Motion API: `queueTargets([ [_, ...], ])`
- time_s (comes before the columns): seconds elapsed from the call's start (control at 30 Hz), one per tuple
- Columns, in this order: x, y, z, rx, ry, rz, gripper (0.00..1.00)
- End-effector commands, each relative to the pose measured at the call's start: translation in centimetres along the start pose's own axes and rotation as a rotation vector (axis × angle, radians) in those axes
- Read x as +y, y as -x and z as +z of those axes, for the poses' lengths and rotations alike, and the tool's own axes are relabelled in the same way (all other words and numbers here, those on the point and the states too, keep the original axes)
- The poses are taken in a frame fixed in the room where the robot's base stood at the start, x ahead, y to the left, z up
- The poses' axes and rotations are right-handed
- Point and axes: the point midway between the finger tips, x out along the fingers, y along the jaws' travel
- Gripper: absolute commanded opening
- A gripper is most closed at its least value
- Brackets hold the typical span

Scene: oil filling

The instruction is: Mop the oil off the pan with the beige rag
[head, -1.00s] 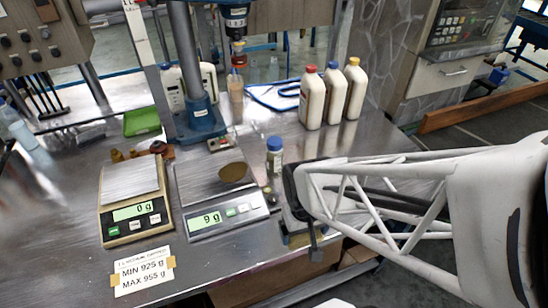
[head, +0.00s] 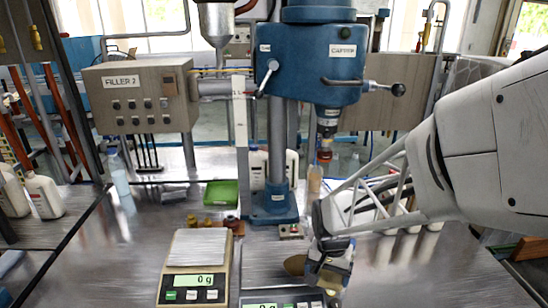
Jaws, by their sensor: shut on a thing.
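The steel pan (head: 262,280) of the right scale lies at the bottom centre of the head view. A brown oil patch (head: 294,265) shows on the pan's right part. My gripper (head: 322,268) is at the patch's right edge, pointing down, with its dark fingers shut. The right scale's display (head: 265,306) is cut off by the bottom edge.
The left scale (head: 196,262) reads 0 g. A blue capping press (head: 310,60) stands behind, its base (head: 268,207) beyond the pan. A green tray (head: 221,194) and small brown caps (head: 206,222) lie behind the scales. White bottles stand partly behind my arm.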

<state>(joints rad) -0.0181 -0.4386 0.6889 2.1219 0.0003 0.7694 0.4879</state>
Motion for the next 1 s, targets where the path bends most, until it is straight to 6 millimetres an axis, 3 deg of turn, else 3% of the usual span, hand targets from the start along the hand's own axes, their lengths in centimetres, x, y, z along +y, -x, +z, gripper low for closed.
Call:
queueTargets([
  [0.5,-7.6,-0.1,-6.1,0.000,-0.178,0.000,0.71],
  [0.7,-9.2,-0.2,-7.1,0.001,-0.213,-0.001,0.71],
  [1.0,-9.5,-0.3,-7.3,0.000,-0.223,0.000,0.71],
])
